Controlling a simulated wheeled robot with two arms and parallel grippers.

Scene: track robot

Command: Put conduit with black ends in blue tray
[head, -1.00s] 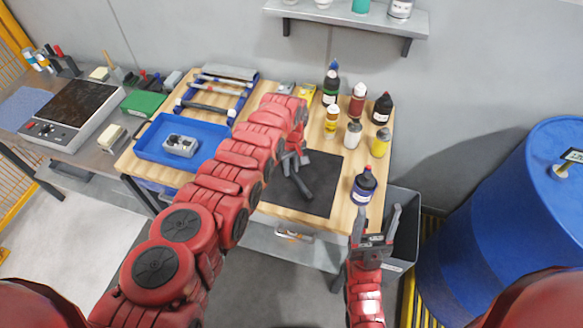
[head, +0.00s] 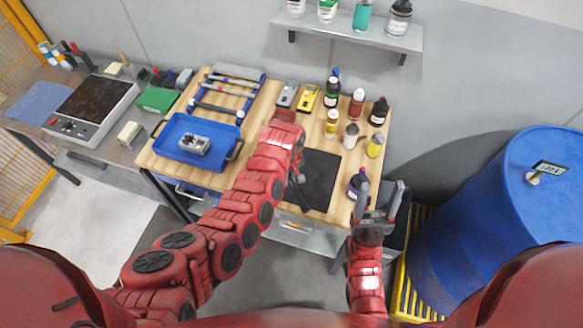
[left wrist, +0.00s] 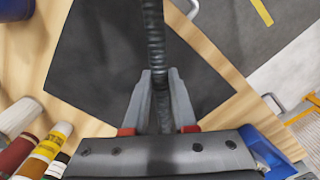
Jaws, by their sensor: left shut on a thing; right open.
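The conduit (left wrist: 154,45) is a dark grey ribbed tube in the left wrist view. It runs up from between the fingers of my left gripper (left wrist: 163,100), which is shut on it. Its ends are not clearly visible. In the head view the left gripper (head: 296,178) is over the left part of the black mat, mostly hidden by my red arm. The blue tray (head: 165,152) lies on the wooden bench left of that arm and holds a small grey box (head: 194,144). My right gripper (head: 378,212) is open and empty at the bench's front right corner.
The black mat (head: 322,190) covers the bench's front right. Several bottles (head: 332,122) stand along its back right. A blue holder with tools (head: 222,92) lies behind the tray. A blue drum (head: 490,230) stands on the right. The tray is mostly bare around the box.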

